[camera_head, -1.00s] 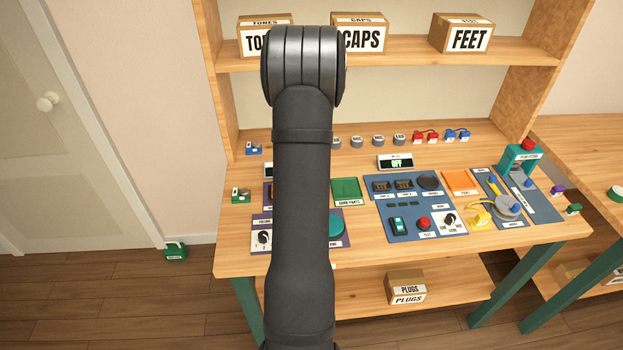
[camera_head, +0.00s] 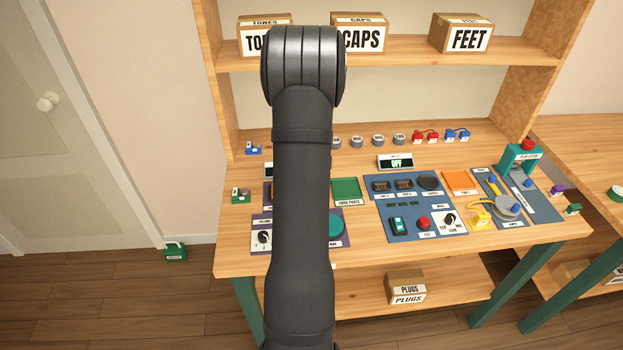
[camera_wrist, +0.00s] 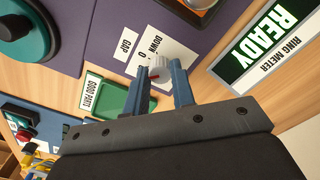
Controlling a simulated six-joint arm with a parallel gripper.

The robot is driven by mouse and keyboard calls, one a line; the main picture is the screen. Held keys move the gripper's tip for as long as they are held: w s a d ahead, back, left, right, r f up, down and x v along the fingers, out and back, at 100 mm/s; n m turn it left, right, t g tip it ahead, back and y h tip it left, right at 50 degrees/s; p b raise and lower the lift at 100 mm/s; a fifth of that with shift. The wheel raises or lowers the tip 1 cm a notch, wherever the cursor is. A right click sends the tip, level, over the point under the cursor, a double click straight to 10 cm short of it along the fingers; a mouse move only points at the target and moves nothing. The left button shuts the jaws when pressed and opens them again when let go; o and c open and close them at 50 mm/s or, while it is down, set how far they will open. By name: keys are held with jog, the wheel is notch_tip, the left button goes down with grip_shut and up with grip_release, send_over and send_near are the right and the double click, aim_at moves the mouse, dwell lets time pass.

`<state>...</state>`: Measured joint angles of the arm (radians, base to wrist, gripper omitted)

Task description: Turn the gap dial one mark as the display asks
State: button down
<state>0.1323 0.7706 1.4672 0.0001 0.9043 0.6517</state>
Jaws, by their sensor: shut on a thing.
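The gap dial (camera_wrist: 158,66) is a small pale knob with a red mark, on a white plate (camera_wrist: 150,50) reading "DOWN" and "0". The rest of its scale is hidden. A "GAP" label (camera_wrist: 125,45) sits beside it. My gripper (camera_wrist: 157,75) is shut on the dial, with one blue finger on each side of it. The ring meter display (camera_wrist: 265,45) reads "READY" in the wrist view. In the head view my arm covers the gripper and the dial.
A green good parts tray (camera_wrist: 113,98) lies near the fingers; it also shows in the head view (camera_head: 347,190). A teal round part (camera_wrist: 22,30) stands on the purple panel. A blue panel (camera_head: 405,232) with switches lies to the right. A second display (camera_head: 395,161) reads "OFF".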

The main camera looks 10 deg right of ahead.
jog(key=c, duration=1.2)
grip_release()
notch_tip(320, 180, up, 18)
jog(key=shift+f, duration=0.25)
notch_tip(320, 180, down, 18)
jog(key=shift+r, duration=0.25)
jog(key=shift+r, duration=0.1)
